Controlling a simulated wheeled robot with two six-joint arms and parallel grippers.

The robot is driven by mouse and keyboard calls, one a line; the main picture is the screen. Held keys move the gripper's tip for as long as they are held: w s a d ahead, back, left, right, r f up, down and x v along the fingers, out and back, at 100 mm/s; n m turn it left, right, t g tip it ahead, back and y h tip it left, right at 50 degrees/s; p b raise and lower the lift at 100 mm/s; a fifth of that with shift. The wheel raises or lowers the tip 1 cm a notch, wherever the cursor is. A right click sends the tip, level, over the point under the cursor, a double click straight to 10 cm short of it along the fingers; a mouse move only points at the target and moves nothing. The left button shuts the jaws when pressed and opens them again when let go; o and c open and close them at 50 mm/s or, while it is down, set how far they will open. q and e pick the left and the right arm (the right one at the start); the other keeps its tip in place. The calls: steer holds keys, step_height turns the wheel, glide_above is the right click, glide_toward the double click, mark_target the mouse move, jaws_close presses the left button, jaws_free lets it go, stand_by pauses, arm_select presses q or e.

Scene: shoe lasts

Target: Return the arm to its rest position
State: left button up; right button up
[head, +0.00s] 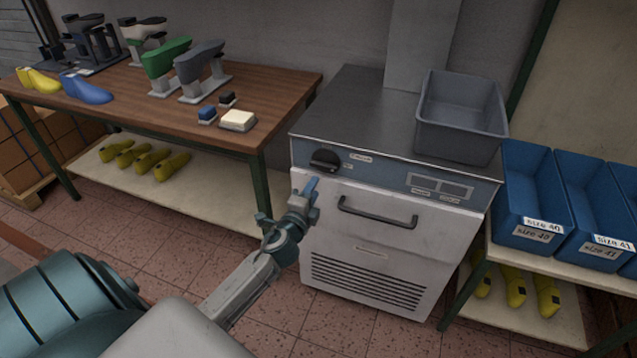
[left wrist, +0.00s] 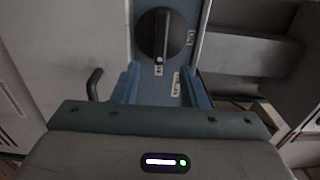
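My left arm reaches from the lower left of the head view to the front of a white and grey cabinet (head: 370,250). My left gripper (head: 311,187) is just in front of the cabinet, below its black knob (head: 325,159). In the left wrist view, the two blue fingers of this gripper (left wrist: 160,85) stand apart with nothing between them. The knob (left wrist: 157,36) shows beyond the fingertips, and I see no contact with it. My right gripper is not in view.
A grey bin (head: 462,115) stands on the cabinet top. A bar handle (head: 377,213) juts from its door. On the left, a wooden table (head: 265,85) carries shoe lasts on stands. Blue crates (head: 530,190) stand on the right. The floor before the cabinet is clear.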

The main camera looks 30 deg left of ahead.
arm_select(q)
steer(key=shift+v, duration=0.8)
steer(key=shift+f, duration=0.1)
steer(key=s+f+n+g, duration=0.2)
steer(key=s+f+g, duration=0.15)
steer(key=f, duration=0.75)
steer(key=s+f+n+g, duration=0.25)
steer(key=s+f, duration=0.25)
steer(key=f, duration=0.5)
steer(key=s+f+n+g, duration=0.2)
steer(key=s+f+n, duration=0.15)
steer(key=f, duration=0.75)
steer(key=s+d+f+n+g+h, duration=0.1)
steer(key=s+d+f+n+g, duration=0.1)
steer(key=s+f, duration=0.5)
steer(key=s+d+f+n+g+h, duration=0.1)
steer(key=s+d+f+n+g, duration=0.1)
steer(key=s+f, duration=0.5)
steer(key=s+d+f+n+g+h, duration=0.1)
steer(key=s+d+f+n+g, duration=0.2)
steer(key=s, duration=1.4)
step_height(320, 180, down, 4)
steer(key=shift+d+f+g, duration=0.2)
steer(key=shift+d+g, duration=0.4)
